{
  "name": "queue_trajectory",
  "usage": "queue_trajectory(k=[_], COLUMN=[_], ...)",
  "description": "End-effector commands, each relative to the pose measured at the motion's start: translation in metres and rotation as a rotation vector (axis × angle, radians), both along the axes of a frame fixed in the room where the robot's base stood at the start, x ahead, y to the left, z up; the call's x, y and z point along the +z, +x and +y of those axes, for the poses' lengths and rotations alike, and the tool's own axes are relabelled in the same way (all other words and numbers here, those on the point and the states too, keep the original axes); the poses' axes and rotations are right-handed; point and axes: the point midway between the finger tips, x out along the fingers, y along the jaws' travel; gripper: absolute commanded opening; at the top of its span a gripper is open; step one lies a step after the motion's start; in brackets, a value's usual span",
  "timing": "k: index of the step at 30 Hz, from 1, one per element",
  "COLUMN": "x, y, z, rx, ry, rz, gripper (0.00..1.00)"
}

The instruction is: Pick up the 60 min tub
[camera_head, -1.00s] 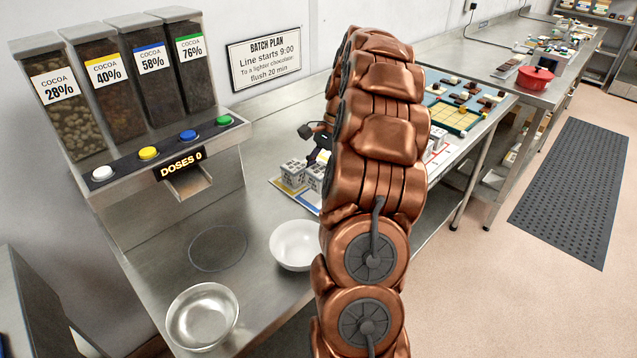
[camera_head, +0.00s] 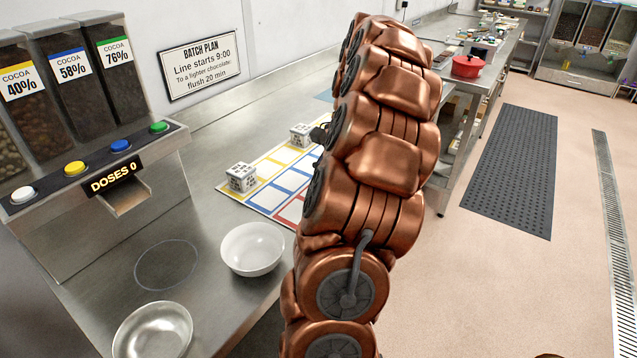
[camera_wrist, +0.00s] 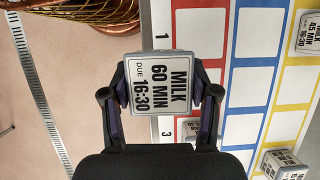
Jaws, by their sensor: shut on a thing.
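The 60 min tub (camera_wrist: 152,85), a small pale block labelled "MILK 60 MIN DUE 16:30", sits between the fingers of my gripper (camera_wrist: 161,92) in the wrist view. My gripper is shut on it, one finger on each side. The tub shows over the left edge of the board (camera_wrist: 200,30) and the floor beside it; its height above the board is hard to tell. In the head view my arm hides most of the gripper, and I cannot make out the held tub there.
The board has yellow, blue and red squares. Other tubs stand on it: a 45 min tub (camera_wrist: 306,34) and another (camera_wrist: 281,160) at lower right. White bowl (camera_head: 252,249), metal bowl (camera_head: 153,330) and cocoa dispenser (camera_head: 110,190) stand left. Open floor lies right.

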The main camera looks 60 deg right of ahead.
Motion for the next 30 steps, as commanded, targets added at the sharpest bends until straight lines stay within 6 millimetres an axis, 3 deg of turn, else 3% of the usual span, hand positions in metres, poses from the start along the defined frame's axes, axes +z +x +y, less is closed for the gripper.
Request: queue_trajectory(k=[19,30], x=[0.062,0.067], y=[-0.001,-0.001], z=[0.000,0.000], rx=[0.001,0.001], ry=[0.001,0.002], rz=[0.000,0.000], gripper=[0.21,0.21])
